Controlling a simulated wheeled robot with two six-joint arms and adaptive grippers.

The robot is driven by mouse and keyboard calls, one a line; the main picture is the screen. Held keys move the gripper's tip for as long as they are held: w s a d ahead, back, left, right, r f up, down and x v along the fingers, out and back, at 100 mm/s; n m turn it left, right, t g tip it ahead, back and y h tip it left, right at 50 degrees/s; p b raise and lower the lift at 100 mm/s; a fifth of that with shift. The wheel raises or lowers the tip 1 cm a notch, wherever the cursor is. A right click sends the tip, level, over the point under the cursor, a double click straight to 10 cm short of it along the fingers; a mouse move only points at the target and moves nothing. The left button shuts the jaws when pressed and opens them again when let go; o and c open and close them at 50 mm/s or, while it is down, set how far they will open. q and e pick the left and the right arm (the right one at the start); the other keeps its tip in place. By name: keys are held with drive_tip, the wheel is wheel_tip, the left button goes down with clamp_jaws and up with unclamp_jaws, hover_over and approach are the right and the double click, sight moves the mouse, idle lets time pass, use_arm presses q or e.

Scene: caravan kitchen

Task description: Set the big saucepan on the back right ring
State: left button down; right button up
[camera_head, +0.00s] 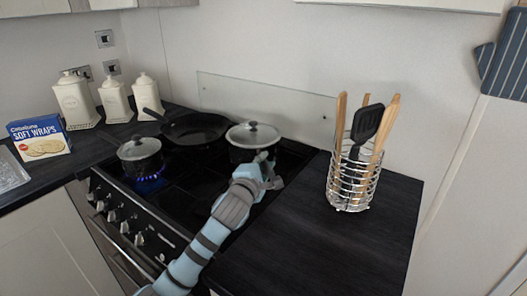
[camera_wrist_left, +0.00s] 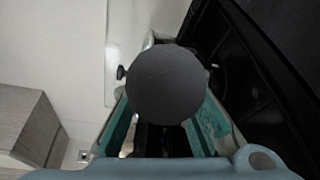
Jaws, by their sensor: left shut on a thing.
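The big saucepan (camera_head: 240,154), dark with a glass lid and a dark knob, is at the back right of the black hob (camera_head: 193,205). It looks level and over the back right ring, which it hides; I cannot tell whether its base touches. My left gripper (camera_head: 266,169) is at the pan's near right side, shut on its handle. My right gripper is not in view.
A small lidded saucepan (camera_head: 140,157) stands over a lit blue flame at the front left. A frying pan (camera_head: 196,129) is at the back left, close to the big saucepan. A wire utensil holder (camera_head: 352,190) stands on the right worktop (camera_head: 310,245). A glass splashback (camera_head: 290,107) is behind.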

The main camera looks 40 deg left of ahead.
use_arm(q)
drive_tip(key=shift+s+f, duration=0.1)
drive_tip(key=shift+f, duration=0.05)
drive_tip(key=c, duration=1.5)
unclamp_jaws()
drive_tip(key=shift+f, duration=0.15)
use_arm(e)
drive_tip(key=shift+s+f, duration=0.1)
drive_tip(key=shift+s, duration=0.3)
use_arm(q)
drive_tip(key=p+v, duration=0.1)
drive_tip(key=v, duration=1.1)
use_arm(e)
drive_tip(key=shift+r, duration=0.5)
